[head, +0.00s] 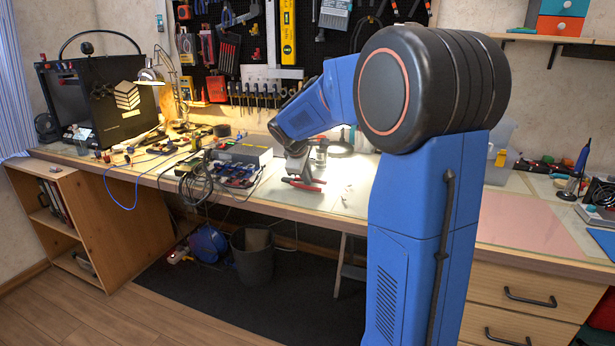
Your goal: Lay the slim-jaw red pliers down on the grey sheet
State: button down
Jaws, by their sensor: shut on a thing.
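My gripper (301,177) points down over the front part of the workbench, left of my blue arm. It is shut on the red pliers (306,187), whose red handles show just below the fingers. The jaws of the pliers are too small and covered to make out. A pale grey sheet (345,202) lies on the bench under and to the right of the gripper. I cannot tell whether the pliers touch the sheet or hang a little above it. My arm hides part of the sheet's right side.
A grey box (241,150) and a cluster of cables and small parts (232,174) crowd the bench left of the gripper. A pink mat (538,226) lies at the right. Tools hang on the black pegboard (330,45). The bench's front edge (270,202) is close.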

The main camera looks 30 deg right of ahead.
jog(key=c, duration=1.7)
grip_release()
jog(key=shift+f, duration=0.1)
jog(key=v, duration=1.7)
jog(key=shift+r, duration=0.45)
jog(key=s+a+f+m+y, duration=0.1)
jog(key=s+a+f, duration=0.3)
jog(key=s, duration=0.7)
jog(key=s+a+f+m+y, duration=0.2)
jog(key=s+a+f+m, duration=0.2)
jog(key=s+f, duration=0.4)
jog(key=s+a+f+m+y, duration=0.2)
jog(key=s+f, duration=0.4)
jog(key=s, duration=0.8)
jog(key=shift+s+a+f+m+t, duration=0.15)
jog(key=shift+a+m, duration=0.1)
jog(key=shift+a, duration=0.35)
jog(key=shift+s+a+f+m+t, duration=0.15)
jog(key=shift+a+m, duration=0.1)
jog(key=shift+a, duration=0.4)
